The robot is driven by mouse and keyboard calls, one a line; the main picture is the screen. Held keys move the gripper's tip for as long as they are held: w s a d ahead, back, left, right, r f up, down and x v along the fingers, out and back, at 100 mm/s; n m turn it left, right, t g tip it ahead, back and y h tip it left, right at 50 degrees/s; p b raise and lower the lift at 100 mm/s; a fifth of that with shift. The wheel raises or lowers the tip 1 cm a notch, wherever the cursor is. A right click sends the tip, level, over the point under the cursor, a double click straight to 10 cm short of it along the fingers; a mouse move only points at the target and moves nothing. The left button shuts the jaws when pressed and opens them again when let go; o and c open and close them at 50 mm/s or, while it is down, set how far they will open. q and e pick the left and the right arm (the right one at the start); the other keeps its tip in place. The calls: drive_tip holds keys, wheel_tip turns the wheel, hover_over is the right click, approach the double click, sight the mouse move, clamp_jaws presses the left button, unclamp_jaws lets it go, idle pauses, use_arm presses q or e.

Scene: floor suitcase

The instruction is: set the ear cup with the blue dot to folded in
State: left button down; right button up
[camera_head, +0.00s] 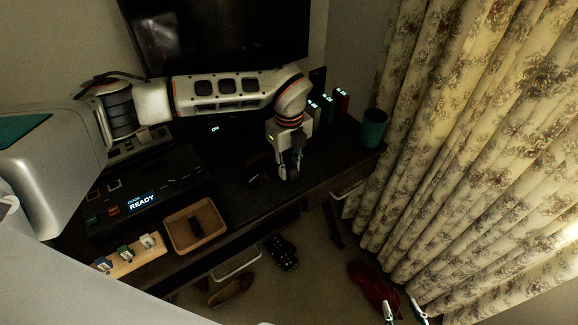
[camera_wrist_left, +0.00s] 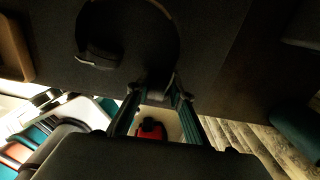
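A dark headset (camera_head: 258,181) lies on the dark desk, just left of my left gripper, and is hard to make out. In the left wrist view a dark band curves round a darker ear cup (camera_wrist_left: 99,57) at the upper left. No blue dot can be made out, so I cannot tell which cup this is or how it is set. My right gripper (camera_head: 403,310) is at the lower right, fingers apart and empty.
A wooden tray (camera_head: 171,235) with a dark item, a device reading READY (camera_head: 140,203) and a strip with several switches (camera_head: 128,257) are on the left. A teal cup (camera_head: 373,128) stands at the right edge. Shoes lie on the floor; a floral curtain (camera_head: 470,130) hangs right.

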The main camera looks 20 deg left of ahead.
use_arm(q)
drive_tip(key=m+p, duration=0.1)
drive_tip(key=m, duration=0.1)
drive_tip(key=shift+a+r+m+p, duration=0.1)
drive_tip(key=shift+a+m+p, duration=0.2)
drive_tip(key=shift+m+p, duration=0.1)
drive_tip(key=m, duration=0.1)
drive_tip(key=m+p, duration=0.1)
drive_tip(key=m, duration=0.1)
drive_tip(key=shift+a, duration=0.4)
drive_tip(key=m, duration=0.2)
drive_tip(key=a+m+p, duration=0.1)
drive_tip(key=m, duration=0.2)
drive_tip(key=shift+w, duration=0.1)
drive_tip(key=shift+w+a+m+p, duration=0.1)
drive_tip(key=shift+w+m+p, duration=0.1)
drive_tip(key=shift+m, duration=0.8)
drive_tip(key=shift+w+a+m+p, duration=0.1)
drive_tip(key=shift+m+p, duration=0.1)
drive_tip(key=shift+m, duration=0.8)
drive_tip(key=c, duration=1.8)
unclamp_jaws()
drive_tip(key=shift+o, duration=0.2)
